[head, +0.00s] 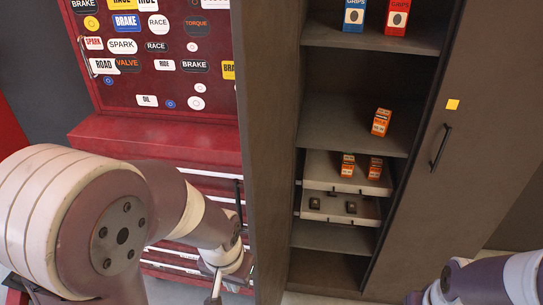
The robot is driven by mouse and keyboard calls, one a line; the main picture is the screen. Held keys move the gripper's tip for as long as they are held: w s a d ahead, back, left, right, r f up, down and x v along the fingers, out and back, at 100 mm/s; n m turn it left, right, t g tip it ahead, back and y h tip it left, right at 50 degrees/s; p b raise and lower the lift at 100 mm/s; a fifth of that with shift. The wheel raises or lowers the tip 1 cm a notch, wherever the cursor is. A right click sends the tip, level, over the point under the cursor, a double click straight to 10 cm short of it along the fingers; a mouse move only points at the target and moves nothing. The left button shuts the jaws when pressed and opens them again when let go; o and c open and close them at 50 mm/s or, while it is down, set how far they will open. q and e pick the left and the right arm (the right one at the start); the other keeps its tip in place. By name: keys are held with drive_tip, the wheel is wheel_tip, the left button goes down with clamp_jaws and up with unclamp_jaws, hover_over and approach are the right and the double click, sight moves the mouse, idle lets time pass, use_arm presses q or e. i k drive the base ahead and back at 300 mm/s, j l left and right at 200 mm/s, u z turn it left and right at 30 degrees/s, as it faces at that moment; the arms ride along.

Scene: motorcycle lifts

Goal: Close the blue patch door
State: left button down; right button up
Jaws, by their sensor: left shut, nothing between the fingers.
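A tall brown cabinet stands in the middle and right of the head view. Its left door (268,130) stands swung open, seen at a steep angle with the inner face toward me. A dark upright bar, probably its handle, shows past its left edge. No blue patch shows; the door's outer face is hidden. My left gripper (215,291) points down at the bottom, left of the open door, shut and empty. I cannot tell whether it touches the door. My right arm enters at the lower right, its gripper out of frame.
The right cabinet door (470,140), with a yellow patch (452,104) and black handle (440,147), is closed. Open shelves hold small boxes, including an orange box (381,122). A red tool chest (150,135) with stickers stands left, behind my left arm.

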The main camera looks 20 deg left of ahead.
sight(265, 32)
drive_tip(key=i+j+z, duration=0.2)
drive_tip(key=j, duration=0.5)
drive_tip(key=j+z, duration=0.15)
drive_tip(key=j, duration=0.55)
